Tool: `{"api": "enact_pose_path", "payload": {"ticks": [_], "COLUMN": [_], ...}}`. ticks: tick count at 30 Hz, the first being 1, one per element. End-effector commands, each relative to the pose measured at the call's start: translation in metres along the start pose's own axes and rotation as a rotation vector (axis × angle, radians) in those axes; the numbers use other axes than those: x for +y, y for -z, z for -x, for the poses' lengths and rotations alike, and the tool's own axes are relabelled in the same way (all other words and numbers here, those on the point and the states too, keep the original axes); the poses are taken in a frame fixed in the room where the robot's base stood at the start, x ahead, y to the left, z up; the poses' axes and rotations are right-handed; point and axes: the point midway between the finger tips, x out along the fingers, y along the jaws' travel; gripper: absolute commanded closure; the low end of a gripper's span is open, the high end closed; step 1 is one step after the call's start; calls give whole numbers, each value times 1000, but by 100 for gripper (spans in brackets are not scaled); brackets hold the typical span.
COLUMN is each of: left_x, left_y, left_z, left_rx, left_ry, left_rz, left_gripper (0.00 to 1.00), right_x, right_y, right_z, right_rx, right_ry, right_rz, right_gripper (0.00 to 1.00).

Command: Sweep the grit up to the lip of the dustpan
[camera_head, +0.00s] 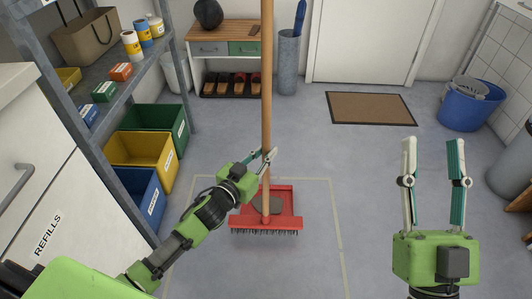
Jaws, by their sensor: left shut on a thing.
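A broom with a long wooden handle (266,90) stands nearly upright in the middle of the view. Its red head (240,222) has dark bristles along the near edge. My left gripper (268,157) is shut on the lower part of the handle. A red dustpan (286,197) lies on the floor just behind the broom head, partly hidden by it and by the handle. A grey-brown patch (275,204), perhaps the grit, shows within the dustpan's outline; I cannot tell whether it lies in the pan or at its lip. My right gripper (432,145) is open and empty at the right.
Pale tape lines (337,235) mark the floor around the dustpan. A shelf with green, yellow (140,158) and blue bins stands at the left. A doormat (370,108), a blue tub (468,106) and a bench (225,32) stand further back. The floor at middle right is clear.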

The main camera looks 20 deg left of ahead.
Motion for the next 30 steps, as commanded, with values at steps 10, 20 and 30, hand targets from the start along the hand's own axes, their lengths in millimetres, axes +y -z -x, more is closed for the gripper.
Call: {"api": "enact_pose_path", "payload": {"ticks": [10,20,30], "left_x": [-2,-4,-5], "left_y": [19,31,36], "left_z": [-2,-4,-4], "left_rx": [5,5,5], "left_ry": [0,0,1], "left_rz": [0,1,0], "left_gripper": [100,100,100], "right_x": [9,17,22], "right_y": [-68,-123,-147], "right_z": [11,47,73], "right_rx": [-341,-653,-808], "right_ry": [-16,-34,-44], "right_rz": [14,22,24], "right_gripper": [60,60,60]}}
